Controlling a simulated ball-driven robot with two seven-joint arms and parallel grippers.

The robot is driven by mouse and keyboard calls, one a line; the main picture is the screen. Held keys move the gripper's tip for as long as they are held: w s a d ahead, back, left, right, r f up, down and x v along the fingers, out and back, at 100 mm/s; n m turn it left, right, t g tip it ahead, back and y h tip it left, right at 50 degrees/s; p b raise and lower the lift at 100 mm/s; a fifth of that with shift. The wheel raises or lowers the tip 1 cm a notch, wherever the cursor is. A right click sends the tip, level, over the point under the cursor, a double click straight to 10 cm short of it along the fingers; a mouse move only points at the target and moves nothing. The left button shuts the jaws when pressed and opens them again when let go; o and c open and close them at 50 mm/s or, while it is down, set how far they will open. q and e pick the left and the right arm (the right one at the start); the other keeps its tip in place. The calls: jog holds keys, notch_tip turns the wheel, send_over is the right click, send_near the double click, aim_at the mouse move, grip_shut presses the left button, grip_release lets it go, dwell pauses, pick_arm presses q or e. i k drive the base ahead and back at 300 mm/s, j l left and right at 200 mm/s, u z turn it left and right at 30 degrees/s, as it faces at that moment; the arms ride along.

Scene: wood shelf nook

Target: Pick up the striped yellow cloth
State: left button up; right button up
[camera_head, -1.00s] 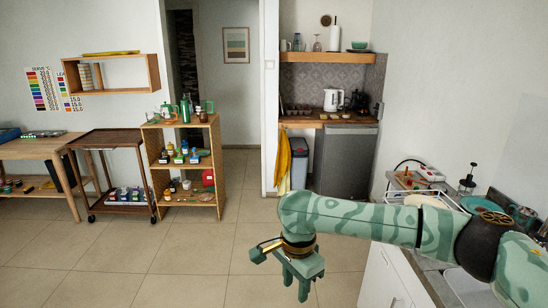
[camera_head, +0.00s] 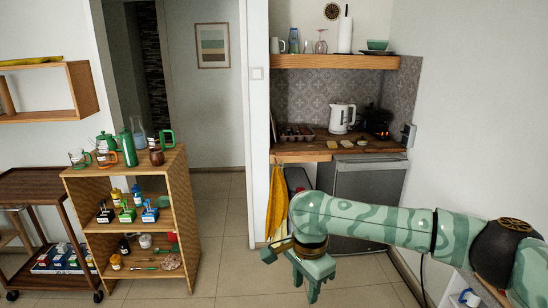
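The yellow cloth (camera_head: 276,203) hangs down at the left side of the kitchen nook, just below the wooden counter. Its stripes are too small to make out, and its lower end is partly hidden by my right gripper. My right gripper (camera_head: 305,287) is in the lower middle of the head view, pointing down, with its arm coming in from the right. Its fingers look apart with nothing between them. It appears in front of and below the cloth, nearer to me, and no contact shows. My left gripper is not in view.
The wooden counter (camera_head: 334,153) carries a white kettle (camera_head: 342,118) above a grey fridge (camera_head: 368,190). A wooden shelf unit (camera_head: 183,198) with bottles and mugs stands on the left, beside a dark cart (camera_head: 35,185). Floor between the shelf unit and the nook is clear.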

aim_at(345, 143)
jog(key=i+z, duration=0.15)
jog(key=i, duration=0.4)
jog(key=i+z, duration=0.15)
jog(key=i, duration=0.45)
jog(key=i+z, duration=0.15)
jog(key=i, duration=0.4)
jog(key=i+j+z, duration=0.15)
jog(key=i, duration=0.4)
jog(key=i+j+z, duration=0.15)
jog(key=i, duration=0.4)
jog(key=i+l, duration=0.1)
jog(key=i, duration=1.9)
